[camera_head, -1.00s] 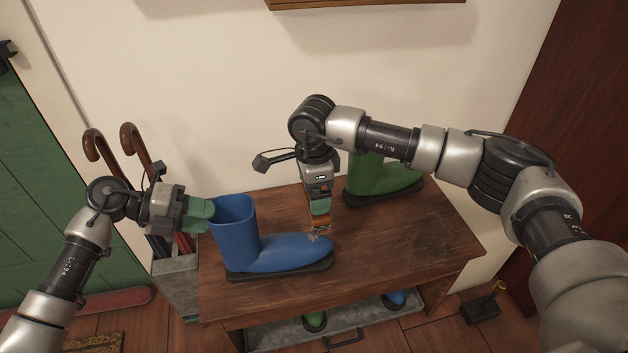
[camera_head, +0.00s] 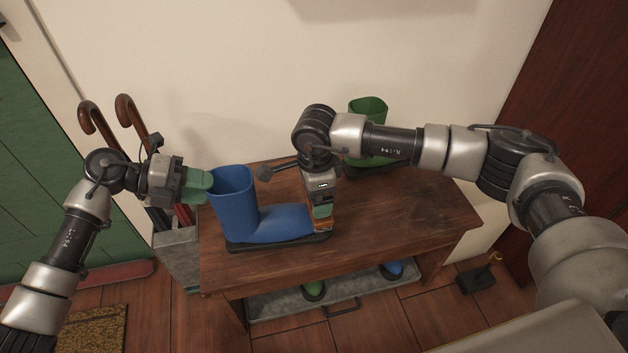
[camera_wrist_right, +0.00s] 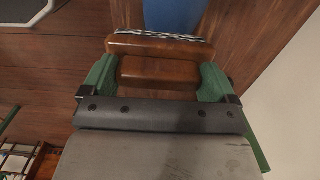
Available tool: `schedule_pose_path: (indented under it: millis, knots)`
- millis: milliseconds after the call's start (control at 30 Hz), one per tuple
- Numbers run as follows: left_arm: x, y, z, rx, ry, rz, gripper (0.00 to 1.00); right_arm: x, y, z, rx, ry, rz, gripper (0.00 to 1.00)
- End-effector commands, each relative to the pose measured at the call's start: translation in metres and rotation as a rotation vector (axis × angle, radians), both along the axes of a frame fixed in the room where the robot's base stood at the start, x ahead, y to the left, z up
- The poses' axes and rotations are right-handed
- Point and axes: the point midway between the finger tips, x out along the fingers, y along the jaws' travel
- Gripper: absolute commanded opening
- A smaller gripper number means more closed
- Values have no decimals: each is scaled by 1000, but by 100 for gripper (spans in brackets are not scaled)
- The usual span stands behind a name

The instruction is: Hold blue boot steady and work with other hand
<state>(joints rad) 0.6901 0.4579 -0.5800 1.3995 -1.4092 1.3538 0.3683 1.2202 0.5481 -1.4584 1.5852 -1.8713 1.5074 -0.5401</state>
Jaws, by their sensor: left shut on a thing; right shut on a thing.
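The blue boot (camera_head: 262,226) stands upright on the wooden bench (camera_head: 390,235), toe pointing right. My left gripper (camera_head: 203,184) is shut on the rim of its shaft at the left. My right gripper (camera_head: 321,211) is shut on a brown wooden brush (camera_head: 322,226) and holds it at the boot's toe, hiding the toe tip. In the right wrist view, the brush (camera_wrist_right: 155,70) sits between the green fingers, its dark and white bristles facing the blue boot (camera_wrist_right: 175,14). I cannot tell whether the bristles touch it.
A green boot (camera_head: 370,112) stands behind my right arm on the bench. Umbrellas (camera_head: 128,118) stand in a grey holder (camera_head: 180,262) at the left. A grey tray (camera_head: 268,308) with shoes lies under the bench. The bench's right part is clear.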

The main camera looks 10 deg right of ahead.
Motion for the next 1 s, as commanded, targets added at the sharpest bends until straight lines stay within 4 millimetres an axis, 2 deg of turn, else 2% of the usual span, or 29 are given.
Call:
schedule_pose_path:
  millis: [33,300,1000]
  knots:
    - [-3,-1,-10,13,13,-6,6,-6,0,-2,-1,3,2,59]
    - [-3,-1,-10,13,13,-6,6,-26,1,-1,-2,2,-1,59]
    - [-4,-1,-10,13,13,-8,6,40,-3,-1,-1,-1,-3,59]
